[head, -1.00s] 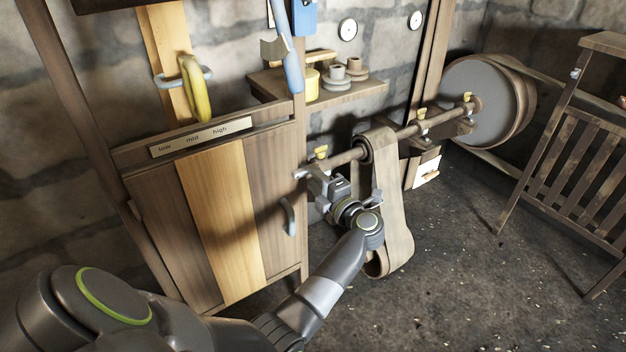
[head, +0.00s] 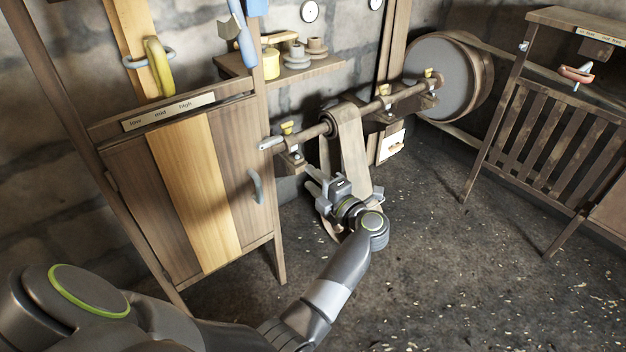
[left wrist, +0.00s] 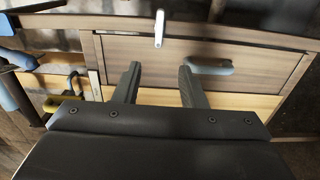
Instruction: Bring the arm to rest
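My left arm comes in from the lower left of the head view. Its gripper (head: 322,193) hangs in front of the belt (head: 354,155), below the near end of the wooden shaft (head: 310,132). In the left wrist view the two fingers (left wrist: 158,85) stand apart with nothing between them, so the gripper is open and empty. The cabinet front (left wrist: 185,60) with its blue-grey handle (left wrist: 210,67) lies beyond the fingers. The gripper hides part of the belt's lower loop, and I cannot tell whether it touches the belt. My right gripper is not in view.
The wooden cabinet (head: 228,160) with a low-mid-high label (head: 168,111) stands to the left. A large wheel (head: 436,78) sits at the shaft's far end. A slatted wooden stand (head: 537,130) is at the right. The floor (head: 430,240) between is mostly clear.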

